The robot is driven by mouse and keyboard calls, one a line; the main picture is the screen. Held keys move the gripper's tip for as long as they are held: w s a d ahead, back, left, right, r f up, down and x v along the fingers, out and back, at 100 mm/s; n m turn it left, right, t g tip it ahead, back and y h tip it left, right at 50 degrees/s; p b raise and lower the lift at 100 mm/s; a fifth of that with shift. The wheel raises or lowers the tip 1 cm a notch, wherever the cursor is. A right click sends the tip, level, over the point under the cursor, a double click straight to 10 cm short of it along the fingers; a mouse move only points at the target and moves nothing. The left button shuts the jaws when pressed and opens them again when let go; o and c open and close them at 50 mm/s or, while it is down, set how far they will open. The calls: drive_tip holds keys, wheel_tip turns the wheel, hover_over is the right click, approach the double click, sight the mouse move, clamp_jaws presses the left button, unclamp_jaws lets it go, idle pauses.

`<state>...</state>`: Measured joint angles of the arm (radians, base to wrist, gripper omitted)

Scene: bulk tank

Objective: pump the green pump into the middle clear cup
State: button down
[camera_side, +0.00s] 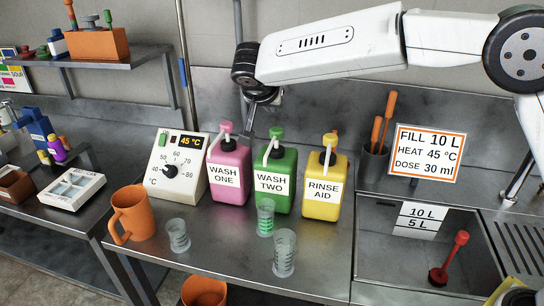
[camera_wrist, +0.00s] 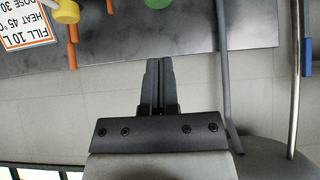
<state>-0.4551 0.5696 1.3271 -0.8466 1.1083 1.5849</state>
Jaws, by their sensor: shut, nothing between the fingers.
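The green pump bottle (camera_side: 283,195), labelled WASH TWO, stands upright between a pink and a yellow one. Its green pump head (camera_side: 277,132) is up, with a pale spout toward the front. The middle clear cup (camera_side: 265,205) stands before it, with green showing in its lower part. My gripper (camera_side: 251,124) is shut and empty, above and behind the bottles, between the pink and green pump heads and apart from the green one as far as I can tell. In the wrist view my gripper (camera_wrist: 158,64) shows closed fingers; a green part (camera_wrist: 158,3) is cut off at the top edge.
The pink pump bottle (camera_side: 229,172) and yellow pump bottle (camera_side: 322,190) flank the green one. Two other clear cups stand at left (camera_side: 178,237) and front right (camera_side: 284,255). An orange jug (camera_side: 131,213) and a temperature dial box (camera_side: 177,168) are left. A sink basin (camera_side: 405,250) lies right.

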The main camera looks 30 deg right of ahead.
drive_tip(key=shift+v, duration=1.15)
wheel_tip(320, 180, up, 2)
drive_tip(key=shift+w+r, duration=0.2)
idle(0.5)
hover_over(275, 132)
wheel_tip(275, 132, down, 7)
drive_tip(key=shift+w+f, duration=0.1)
wheel_tip(275, 132, down, 2)
drive_tip(key=shift+f, duration=0.95)
